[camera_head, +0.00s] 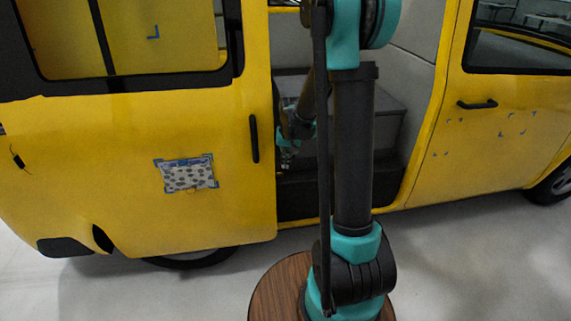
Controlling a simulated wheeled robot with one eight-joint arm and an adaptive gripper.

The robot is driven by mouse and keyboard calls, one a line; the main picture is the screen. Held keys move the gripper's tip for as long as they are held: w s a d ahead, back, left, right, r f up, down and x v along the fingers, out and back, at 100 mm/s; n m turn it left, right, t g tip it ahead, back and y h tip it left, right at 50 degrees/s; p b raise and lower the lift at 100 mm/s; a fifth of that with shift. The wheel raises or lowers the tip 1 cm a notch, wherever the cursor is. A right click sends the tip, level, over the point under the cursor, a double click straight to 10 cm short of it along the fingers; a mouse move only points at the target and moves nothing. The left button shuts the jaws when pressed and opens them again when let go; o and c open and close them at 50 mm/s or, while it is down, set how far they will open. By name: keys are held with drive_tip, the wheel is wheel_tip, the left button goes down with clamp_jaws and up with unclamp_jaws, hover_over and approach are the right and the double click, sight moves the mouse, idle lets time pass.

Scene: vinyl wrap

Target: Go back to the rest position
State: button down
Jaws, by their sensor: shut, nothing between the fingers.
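My gripper (287,158) is small in the head view, partly behind my own arm's links. It is shut and empty, in front of the van's open doorway, just right of the yellow door's edge. My arm stands upright in the middle of the view, and its upper joint is cut off by the top edge. A patterned vinyl patch (188,174) with blue corner marks lies flat on the yellow door panel (120,215), left of my gripper and apart from it.
The yellow van fills the background. A black door handle (254,138) is close to my gripper. Grey steps or boxes (385,105) show inside the doorway. More blue corner marks (518,125) are on the right panel. The grey floor (470,260) in front is clear.

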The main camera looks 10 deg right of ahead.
drive_tip(key=s+d+r+n+t, duration=0.1)
drive_tip(key=s, duration=1.1)
drive_tip(key=s+d+r+n+t, duration=0.1)
drive_tip(key=s+d, duration=0.1)
drive_tip(key=s, duration=1)
drive_tip(key=shift+s+d+r+h, duration=0.3)
drive_tip(key=shift+s, duration=0.1)
